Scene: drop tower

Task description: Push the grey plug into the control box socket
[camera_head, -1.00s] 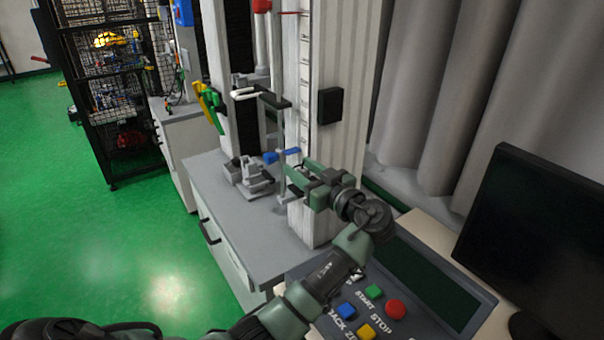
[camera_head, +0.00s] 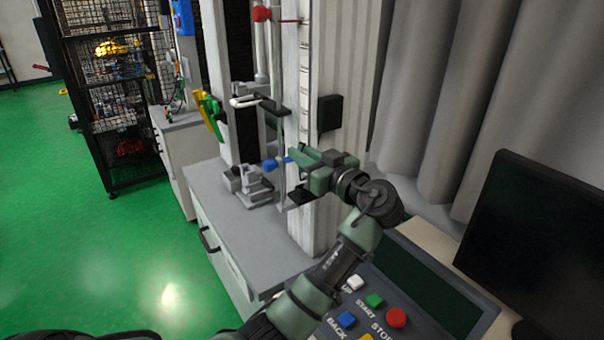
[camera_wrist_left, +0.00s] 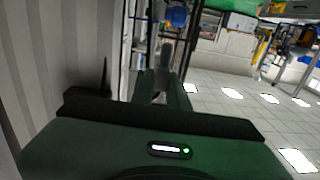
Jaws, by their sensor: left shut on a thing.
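My left gripper (camera_head: 296,168) is raised beside the pale tower column, in front of the thin upright rod. In the left wrist view its fingers (camera_wrist_left: 160,90) are shut on a slim grey thing (camera_wrist_left: 166,56), which looks like the grey plug. It points away from the gripper. In the head view the plug cannot be made out. A black box (camera_head: 329,113) is fixed to the column, above and right of the gripper. A control panel (camera_head: 440,318) with coloured buttons lies below the arm. I cannot make out a socket on either. My right gripper is out of view.
A blue clamp knob (camera_head: 270,165) is close left of the gripper, and a red knob (camera_head: 262,13) is higher up. A grey vise (camera_head: 250,185) stands on the bench (camera_head: 240,235). A black monitor (camera_head: 540,245) stands right. Green floor at left is open.

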